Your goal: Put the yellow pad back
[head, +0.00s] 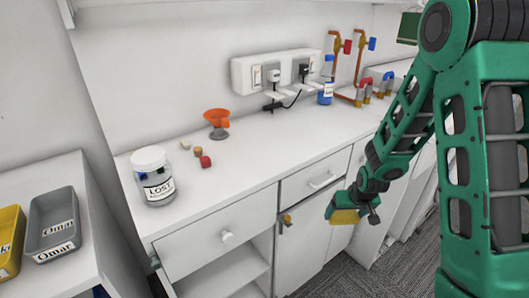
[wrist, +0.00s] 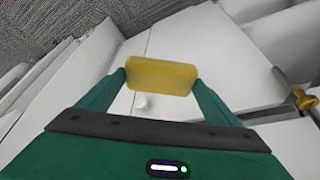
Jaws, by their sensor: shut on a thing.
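The yellow pad (wrist: 160,76) is a small flat block held between the two fingertips of my gripper (wrist: 160,82) in the wrist view. In the head view the pad (head: 344,216) shows at my gripper (head: 346,212), in front of the white cabinet and below the counter's front edge. My gripper is shut on the pad, which looks clear of the cabinet front.
Grey (head: 50,240) and yellow (head: 10,245) trays stand at left. A brass-coloured fitting (head: 286,220) juts from the cabinet.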

